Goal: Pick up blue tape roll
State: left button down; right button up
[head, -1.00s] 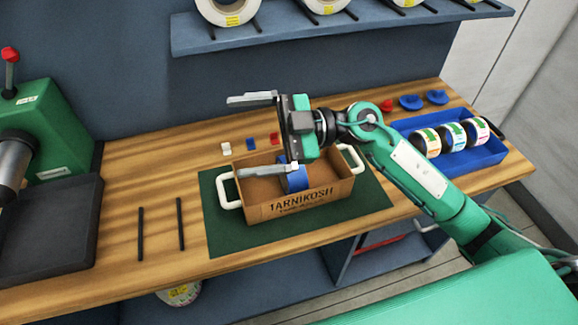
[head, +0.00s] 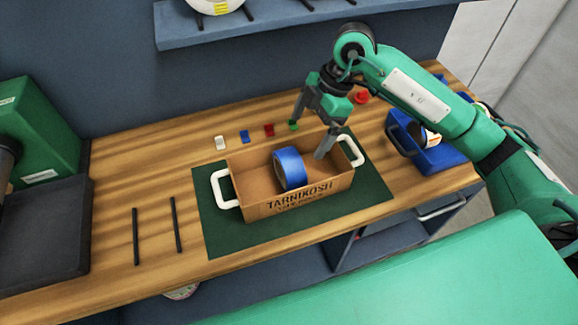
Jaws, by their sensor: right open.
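The blue tape roll (head: 290,169) stands on its edge inside the brown box (head: 272,204), which is marked TARNIKOSH and has white handles at both ends. The box sits on a dark green mat (head: 222,239). My right gripper (head: 309,139) is open and empty, pointing down above the back right part of the box. Its fingers are spread, one behind the box's back side and one near the right end of the box, to the right of the roll. My left gripper is out of view.
Small white, blue, red and green pieces (head: 268,130) lie behind the box. A blue tray (head: 437,158) with rolls stands at right, partly hidden by my right arm. Two black rods (head: 176,225) and a dark tray (head: 45,237) lie at left. A shelf (head: 280,27) hangs above.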

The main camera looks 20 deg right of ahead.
aim_at(294, 155)
jog(key=x, duration=0.3)
jog(key=shift+a+f, duration=0.2)
jog(key=shift+f, duration=0.1)
jog(key=shift+a+f+p, duration=0.3)
jog(key=shift+f+p, duration=0.1)
jog(key=p+x, duration=0.1)
jog(key=x, duration=0.3)
jog(key=shift+a+f, duration=0.15)
jog(key=shift+f, duration=0.1)
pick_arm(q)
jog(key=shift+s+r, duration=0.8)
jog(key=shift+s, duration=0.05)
pick_arm(e)
jog(key=shift+c, duration=0.2)
jog(key=c, duration=0.7)
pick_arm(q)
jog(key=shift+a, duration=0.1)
pick_arm(e)
jog(key=shift+c, duration=0.4)
jog(key=shift+r, duration=0.1)
